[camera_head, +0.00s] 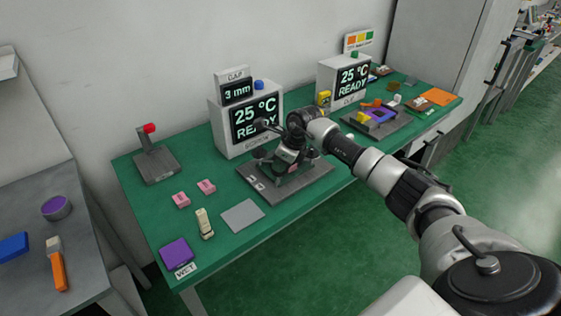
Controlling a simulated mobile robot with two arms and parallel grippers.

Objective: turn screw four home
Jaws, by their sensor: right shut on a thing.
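My right gripper (284,168) is low over the dark fixture plate (262,188), in front of the left display box. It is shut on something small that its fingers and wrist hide. A pinkish part shows just beside the fingers on the plate. Single screws cannot be told apart at this size, and screw four cannot be picked out. My left gripper is not in view.
The left display box (220,128) reads 25 °C READY, with a 3 mm gap display on top. A red-knobbed lever fixture (155,168), pink blocks (206,187), a grey plate (242,215) and a purple pad (176,252) lie left. Another fixture (360,122) stands right.

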